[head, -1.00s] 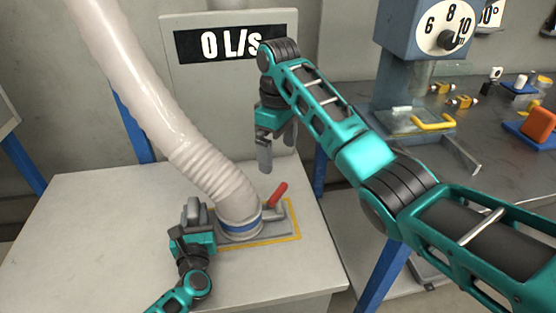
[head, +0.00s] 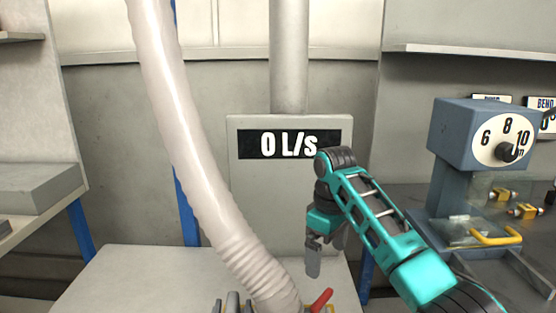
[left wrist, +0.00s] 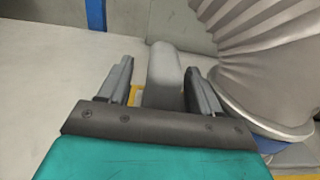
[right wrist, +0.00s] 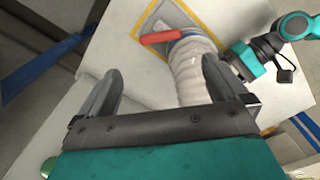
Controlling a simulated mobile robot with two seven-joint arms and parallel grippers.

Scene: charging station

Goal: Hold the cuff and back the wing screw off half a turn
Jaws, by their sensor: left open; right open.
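The pale hose (head: 195,165) comes down to the table, and its ribbed lower end (left wrist: 265,40) stands right of my left gripper (left wrist: 158,72). A blue band (left wrist: 270,146) shows at the cuff. The left gripper is open, with a finger on each side of an upright grey rounded bar (left wrist: 163,78); I cannot tell if they touch it. My right gripper (head: 326,255) is open and empty, above and right of the hose foot. A red lever (right wrist: 160,36) lies beside the hose foot. I cannot surely make out the wing screw; the head view cuts off the hose foot.
A panel reading 0 L/s (head: 290,143) stands behind. A blue-grey dial device (head: 480,135) with a yellow handle (head: 496,237) is at the right. The white table (head: 120,275) is bare left of the hose. A yellow outline (right wrist: 205,25) surrounds the hose foot.

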